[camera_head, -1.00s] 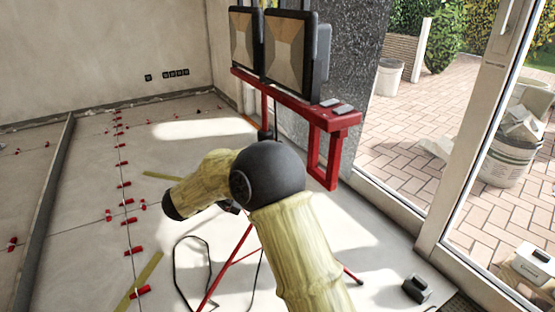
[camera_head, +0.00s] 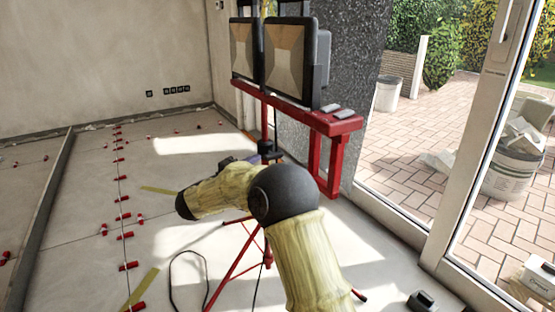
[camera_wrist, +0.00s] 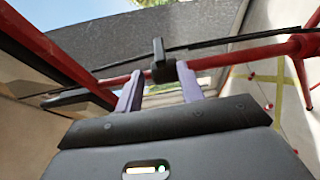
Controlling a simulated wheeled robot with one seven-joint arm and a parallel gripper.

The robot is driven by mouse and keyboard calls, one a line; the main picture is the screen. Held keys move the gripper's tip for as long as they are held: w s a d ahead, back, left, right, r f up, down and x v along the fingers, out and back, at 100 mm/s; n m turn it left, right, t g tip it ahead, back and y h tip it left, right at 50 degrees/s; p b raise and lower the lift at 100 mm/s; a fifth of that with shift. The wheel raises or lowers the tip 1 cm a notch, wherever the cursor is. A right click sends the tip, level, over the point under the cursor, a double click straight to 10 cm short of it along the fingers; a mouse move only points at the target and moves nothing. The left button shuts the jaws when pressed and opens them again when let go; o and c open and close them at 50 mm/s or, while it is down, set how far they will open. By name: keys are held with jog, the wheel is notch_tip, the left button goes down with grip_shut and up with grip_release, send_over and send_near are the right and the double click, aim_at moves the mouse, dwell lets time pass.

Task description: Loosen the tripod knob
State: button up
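The red tripod (camera_head: 240,270) stands on the floor and carries two floodlights (camera_head: 290,60) on a red crossbar. A black collar (camera_head: 268,149) sits on its upright pole, just beyond my arm. In the wrist view, the black knob (camera_wrist: 158,55) sticks out from its black clamp on the red pole. My gripper (camera_wrist: 156,75) is open there. Its two purple-grey fingers point at the knob, one on each side, with the right fingertip close to the clamp. I cannot tell whether they touch it. In the head view, my arm hides most of the gripper.
A thin dark cable (camera_head: 189,255) loops on the floor by the tripod legs. Red tile clips (camera_head: 128,266) line the tile joints at left. A glass door (camera_head: 470,190) stands at right. The tiled floor left of the tripod is mostly open.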

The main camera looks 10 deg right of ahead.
aim_at(277, 154)
jog(key=b+x, duration=0.3)
jog(key=x, duration=0.7)
jog(key=shift+w+f+b, duration=0.1)
jog(key=shift+f+b, duration=0.05)
jog(key=shift+b, duration=0.2)
jog(key=shift+w+d, duration=0.35)
jog(key=shift+d, duration=0.05)
grip_shut()
